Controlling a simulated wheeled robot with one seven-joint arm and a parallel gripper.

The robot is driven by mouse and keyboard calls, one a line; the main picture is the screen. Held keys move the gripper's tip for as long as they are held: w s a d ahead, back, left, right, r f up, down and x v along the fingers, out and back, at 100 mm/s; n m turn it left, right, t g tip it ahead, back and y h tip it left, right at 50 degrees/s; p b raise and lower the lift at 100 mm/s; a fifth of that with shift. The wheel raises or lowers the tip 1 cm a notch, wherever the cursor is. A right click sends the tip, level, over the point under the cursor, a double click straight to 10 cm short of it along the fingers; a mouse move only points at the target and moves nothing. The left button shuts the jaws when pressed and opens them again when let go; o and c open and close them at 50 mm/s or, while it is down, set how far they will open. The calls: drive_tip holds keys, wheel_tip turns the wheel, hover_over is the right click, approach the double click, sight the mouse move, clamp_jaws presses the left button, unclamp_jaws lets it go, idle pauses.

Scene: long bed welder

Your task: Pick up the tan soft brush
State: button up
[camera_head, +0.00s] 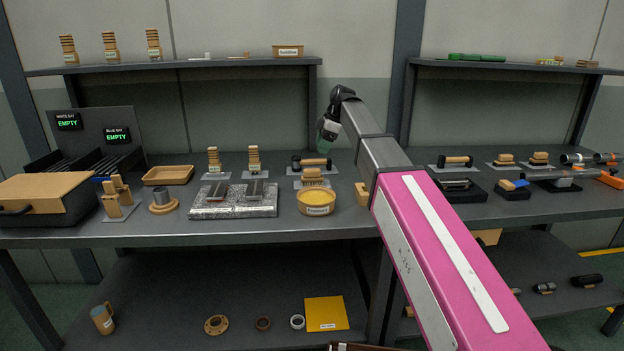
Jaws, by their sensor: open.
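I cannot tell for sure which object is the tan soft brush. Two small tan brush-like blocks lie on grey mats at the right of the bench: a left one (504,159) and a right one (539,158). A similar tan ribbed block (313,179) sits just behind a round tan tub (316,204) near the middle. My gripper (326,136) hangs above the back of the bench, left of the right-hand blocks and above the ribbed block. It is open, and nothing shows in it. Its fingertips are small and hard to make out.
My pink and grey arm crosses the bench and hides part of it. Shelves (190,66) run above the back. Sorting bays (95,139) read EMPTY.

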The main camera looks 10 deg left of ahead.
sight(313, 169)
drive_tip(key=s+a+f, duration=0.1)
drive_tip(key=f, duration=0.2)
drive_tip(key=s+a+f, duration=0.1)
drive_tip(key=f, duration=0.3)
drive_tip(key=s+a+f, duration=0.1)
drive_tip(key=s+f, duration=0.1)
drive_tip(key=f, duration=0.1)
drive_tip(key=shift+s+a+f, duration=0.1)
drive_tip(key=shift+a+f, duration=0.15)
drive_tip(key=shift+a, duration=0.15)
drive_tip(key=c, duration=1)
